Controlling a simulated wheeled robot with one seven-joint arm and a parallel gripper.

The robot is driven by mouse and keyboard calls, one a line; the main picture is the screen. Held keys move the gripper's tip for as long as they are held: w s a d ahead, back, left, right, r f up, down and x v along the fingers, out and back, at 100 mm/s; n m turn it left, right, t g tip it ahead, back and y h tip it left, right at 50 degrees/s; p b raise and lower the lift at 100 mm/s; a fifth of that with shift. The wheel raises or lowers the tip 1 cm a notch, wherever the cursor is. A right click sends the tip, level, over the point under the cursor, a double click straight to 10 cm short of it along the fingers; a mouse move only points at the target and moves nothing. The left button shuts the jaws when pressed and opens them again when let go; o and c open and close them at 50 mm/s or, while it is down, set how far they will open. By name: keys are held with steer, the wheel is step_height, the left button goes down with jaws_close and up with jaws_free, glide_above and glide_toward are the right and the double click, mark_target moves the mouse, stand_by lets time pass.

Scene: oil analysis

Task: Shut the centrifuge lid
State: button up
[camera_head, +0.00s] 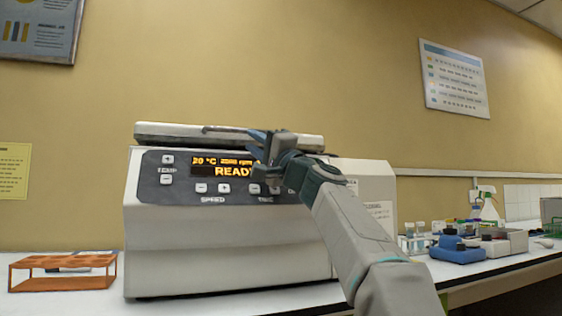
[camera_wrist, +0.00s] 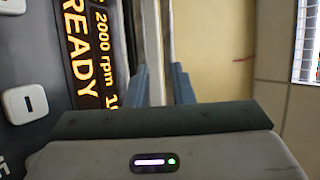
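The centrifuge (camera_head: 230,240) is a large white machine on the bench, with a dark front panel whose lit display (camera_head: 225,166) reads 20 °C and READY. Its flat grey-white lid (camera_head: 180,132) lies low and nearly level over the top; I cannot tell whether it is fully seated. My gripper (camera_head: 257,142) is at the front edge of the lid, right of centre, just above the display. In the wrist view, the two fingers of my gripper (camera_wrist: 160,85) stand apart, with the pale lid edge (camera_wrist: 152,45) running between or just beyond them. Contact is unclear.
An orange tube rack (camera_head: 62,282) stands left of the centrifuge. To the right are a blue device (camera_head: 458,252), a white box (camera_head: 508,241) and small bottles. The wall behind is bare near the lid. My arm covers the centrifuge's right front.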

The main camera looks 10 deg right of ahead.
steer(key=v, duration=0.9)
steer(key=shift+s, duration=0.35)
steer(key=shift+a+r, duration=0.1)
steer(key=shift+a, duration=0.05)
steer(key=s+a+f+n+g+h+p, duration=0.45)
steer(key=a+f+g+p, duration=0.45)
steer(key=p, duration=1.3)
steer(key=s+d+f+n+g+h+p, duration=0.1)
steer(key=s+d+f+g+h+p, duration=0.1)
steer(key=s+p, duration=0.4)
steer(key=s+d+f+n+g+h+p, duration=0.1)
steer(key=s+d+f+g+h+p, duration=0.1)
steer(key=s+p, duration=0.5)
steer(key=s+d+f+n+g+h+p, duration=0.2)
steer(key=s+d+g+h+p, duration=0.2)
steer(key=s+p, duration=0.3)
steer(key=shift+f+g, duration=0.3)
steer(key=shift+c, duration=0.3)
